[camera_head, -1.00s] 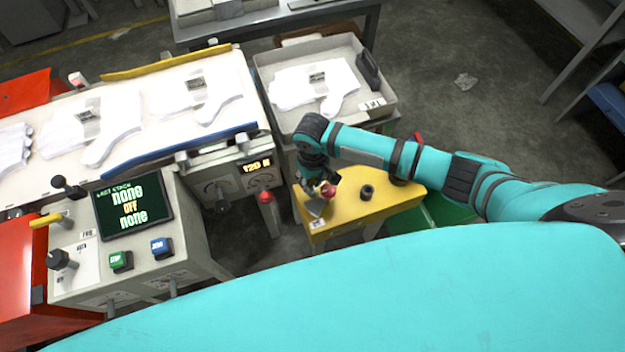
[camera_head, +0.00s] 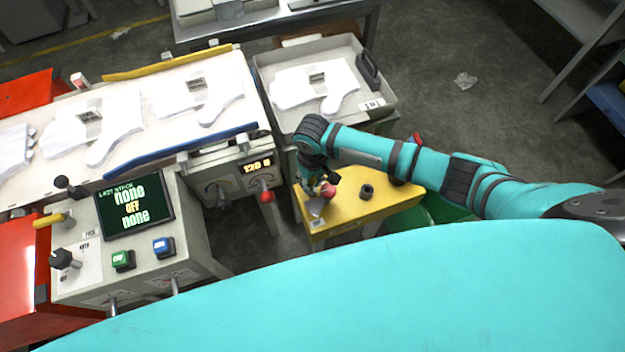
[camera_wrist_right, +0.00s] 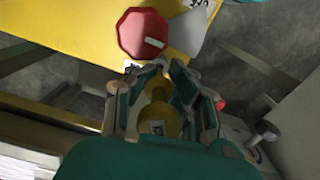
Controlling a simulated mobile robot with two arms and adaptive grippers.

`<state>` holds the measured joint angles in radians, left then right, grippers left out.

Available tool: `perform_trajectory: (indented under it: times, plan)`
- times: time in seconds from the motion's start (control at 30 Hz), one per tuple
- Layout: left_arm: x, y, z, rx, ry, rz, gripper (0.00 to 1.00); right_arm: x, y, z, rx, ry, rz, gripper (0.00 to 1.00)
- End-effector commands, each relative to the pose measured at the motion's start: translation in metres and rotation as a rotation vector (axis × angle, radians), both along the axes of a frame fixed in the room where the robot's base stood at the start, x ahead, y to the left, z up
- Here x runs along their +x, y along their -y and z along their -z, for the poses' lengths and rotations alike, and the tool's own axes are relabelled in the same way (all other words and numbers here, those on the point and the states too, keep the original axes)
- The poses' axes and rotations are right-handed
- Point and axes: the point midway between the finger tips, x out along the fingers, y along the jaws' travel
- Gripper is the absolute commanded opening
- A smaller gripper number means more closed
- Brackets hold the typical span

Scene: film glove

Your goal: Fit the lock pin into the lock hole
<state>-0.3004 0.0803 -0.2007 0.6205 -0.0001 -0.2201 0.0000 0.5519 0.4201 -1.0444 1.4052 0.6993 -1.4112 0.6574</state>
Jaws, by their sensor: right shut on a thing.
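My right gripper (camera_head: 322,184) is over the left end of the yellow table. In the right wrist view its fingers (camera_wrist_right: 163,72) are shut on a yellow piece (camera_wrist_right: 160,118) with a small label. This piece may be the lock pin; the fingers and shadow hide much of it. A red octagonal piece (camera_wrist_right: 143,33) with a pale bar shows just beyond the fingertips; in the head view a red piece (camera_head: 327,191) shows beside the gripper. I cannot make out the lock hole. My left gripper is not in view.
The yellow table (camera_head: 345,211) carries a dark ring (camera_head: 366,191) and a grey plate (camera_head: 315,207). A red-tipped lever (camera_head: 266,197) stands left of it. A grey tray (camera_head: 382,98) holds white gloves behind it. A control box (camera_head: 187,258) is at the left.

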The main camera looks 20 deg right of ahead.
Motion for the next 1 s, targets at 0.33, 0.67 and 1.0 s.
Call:
perform_trajectory:
  times: [0.33,0.67,1.0]
  plan:
    - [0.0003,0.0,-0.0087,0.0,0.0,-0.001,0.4,0.0002,0.0003,-0.0012,0.0,0.0,0.001,0.0]
    - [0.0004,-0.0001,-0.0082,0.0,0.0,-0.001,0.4,0.0002,0.0001,0.0001,0.0,0.0,0.0,0.0]
    - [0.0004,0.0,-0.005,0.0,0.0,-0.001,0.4,-0.0001,-0.0001,0.0067,0.0,-0.001,0.0,0.0]
